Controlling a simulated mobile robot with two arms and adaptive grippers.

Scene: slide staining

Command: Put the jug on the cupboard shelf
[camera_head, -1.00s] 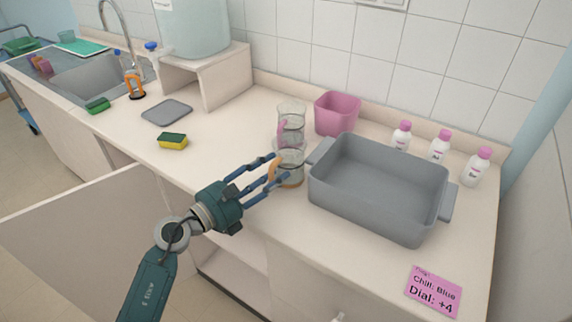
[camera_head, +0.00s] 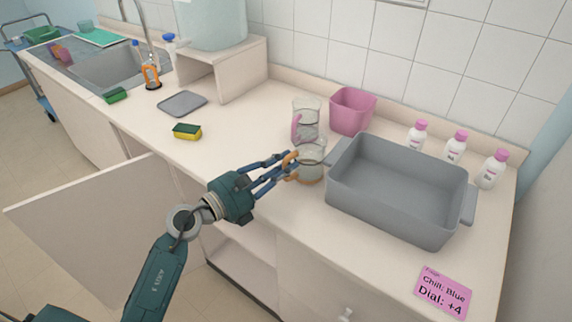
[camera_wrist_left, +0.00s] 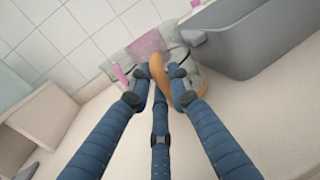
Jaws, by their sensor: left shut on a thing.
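A clear glass jug with an orange handle (camera_head: 311,165) stands upright at the counter, left of the grey tub. My left gripper (camera_head: 288,163) is shut on its orange handle, which shows between the fingers in the left wrist view (camera_wrist_left: 160,75). I cannot tell whether the jug's base touches the counter. A second glass jug with a pink handle (camera_head: 307,112) stands just behind it. The cupboard under the counter is open: its door (camera_head: 90,225) swings out at the left, and part of the shelf (camera_head: 245,262) shows below the counter edge. My right gripper is not in view.
The grey tub (camera_head: 400,233) stands close to the right of the jug. A pink bin (camera_head: 352,112) and several white bottles (camera_head: 455,147) stand behind. A sponge (camera_head: 187,132) and a grey mat (camera_head: 182,103) lie to the left. The counter's front left is clear.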

